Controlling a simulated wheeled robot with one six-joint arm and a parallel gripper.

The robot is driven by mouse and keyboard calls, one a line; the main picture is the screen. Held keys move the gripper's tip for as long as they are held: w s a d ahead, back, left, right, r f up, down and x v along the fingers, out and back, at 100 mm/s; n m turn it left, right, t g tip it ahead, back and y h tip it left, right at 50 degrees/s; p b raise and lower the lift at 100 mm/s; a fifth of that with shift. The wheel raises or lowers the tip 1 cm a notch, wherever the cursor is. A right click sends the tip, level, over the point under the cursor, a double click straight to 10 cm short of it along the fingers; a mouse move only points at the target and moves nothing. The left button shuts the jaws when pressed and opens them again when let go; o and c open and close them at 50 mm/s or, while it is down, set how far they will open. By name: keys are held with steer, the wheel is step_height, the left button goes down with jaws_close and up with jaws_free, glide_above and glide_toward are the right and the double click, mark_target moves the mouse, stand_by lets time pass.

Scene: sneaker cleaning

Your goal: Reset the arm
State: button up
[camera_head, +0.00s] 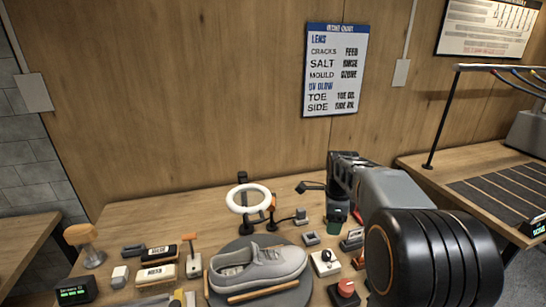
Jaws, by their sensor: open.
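My arm comes in from the lower right and reaches up and back over the table. My gripper (312,188) is small and dark at its far end, open, above the table's back part and apart from the sneaker. Its fingers are hard to make out, and nothing shows held in it. A grey sneaker (258,268) lies on a round dark turntable (284,299), toe to the right.
A white ring light (248,198) stands behind the sneaker. Labelled brushes (156,274), an orange-handled tool (191,262) and a small display (74,290) are at left. A red button (346,289) and small blocks stand at right. A rack (510,68) is beyond my arm.

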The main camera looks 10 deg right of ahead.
steer(key=s+a+n+t, duration=0.1)
steer(key=s+a+n, duration=0.3)
steer(key=s+n, duration=0.4)
steer(key=s+a+f+n+t, duration=0.1)
steer(key=s+a+n, duration=0.4)
steer(key=n, duration=0.9)
steer(key=s+t, duration=0.1)
steer(key=s, duration=0.2)
steer(key=shift+a+f+t, duration=0.15)
steer(key=shift+a+t, duration=0.15)
steer(key=shift+s, duration=0.1)
steer(key=shift+c, duration=0.2)
